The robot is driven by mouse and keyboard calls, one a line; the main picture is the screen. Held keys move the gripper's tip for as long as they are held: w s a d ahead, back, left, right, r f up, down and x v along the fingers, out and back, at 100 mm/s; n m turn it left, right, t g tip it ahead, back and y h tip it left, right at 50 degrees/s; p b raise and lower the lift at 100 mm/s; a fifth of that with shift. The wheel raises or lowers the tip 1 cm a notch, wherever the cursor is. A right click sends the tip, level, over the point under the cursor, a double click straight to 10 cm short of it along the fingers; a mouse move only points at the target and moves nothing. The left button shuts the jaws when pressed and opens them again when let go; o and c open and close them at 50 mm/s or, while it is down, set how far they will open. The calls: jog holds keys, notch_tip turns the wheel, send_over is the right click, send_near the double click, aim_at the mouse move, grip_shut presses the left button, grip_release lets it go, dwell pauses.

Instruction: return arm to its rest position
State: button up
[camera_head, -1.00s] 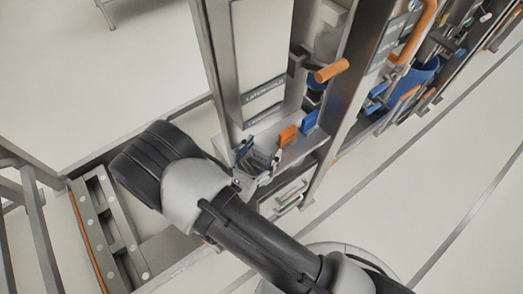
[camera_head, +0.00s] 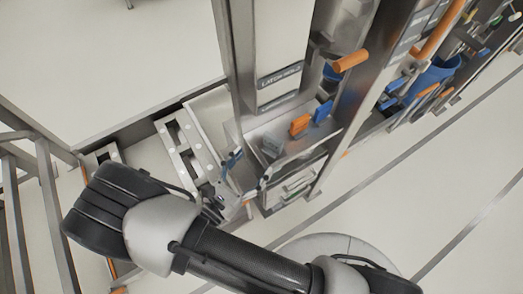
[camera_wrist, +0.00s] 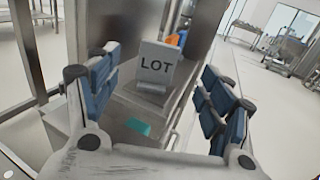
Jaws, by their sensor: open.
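My arm (camera_head: 240,255) lies across the bottom of the head view, with its elbow at the lower left. My gripper (camera_head: 240,180) is open and empty at the near left side of a metal station. Its blue-padded fingers stand wide apart in the wrist view (camera_wrist: 158,85). A grey block marked LOT (camera_wrist: 157,66) shows between and beyond the fingers, apart from them. The block (camera_head: 272,146) stands on the station's metal shelf (camera_head: 300,118) in the head view.
An orange block (camera_head: 299,125) and a blue block (camera_head: 322,112) stand on the shelf. An orange handle (camera_head: 351,61) juts out above them. A metal frame (camera_head: 45,190) stands at the left. Pale floor (camera_head: 440,185) is open at the right.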

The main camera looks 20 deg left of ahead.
jog(key=w+d+r+m+g+h, duration=0.3)
jog(key=d+r+m+g+h, duration=0.2)
jog(key=d+r+m+g, duration=1.05)
jog(key=s+d+r+m+t+y, duration=0.1)
jog(key=s+d+r+m+y, duration=0.2)
jog(key=d+r+m+y, duration=0.2)
jog(key=s+d+r+m+t+y, duration=0.2)
jog(key=s+d+r+m+y, duration=0.2)
jog(key=m, duration=0.8)
jog(key=d+r+y, duration=0.1)
jog(key=d, duration=0.1)
jog(key=shift+s+d+r+y, duration=0.25)
jog(key=shift+s+d+y, duration=0.05)
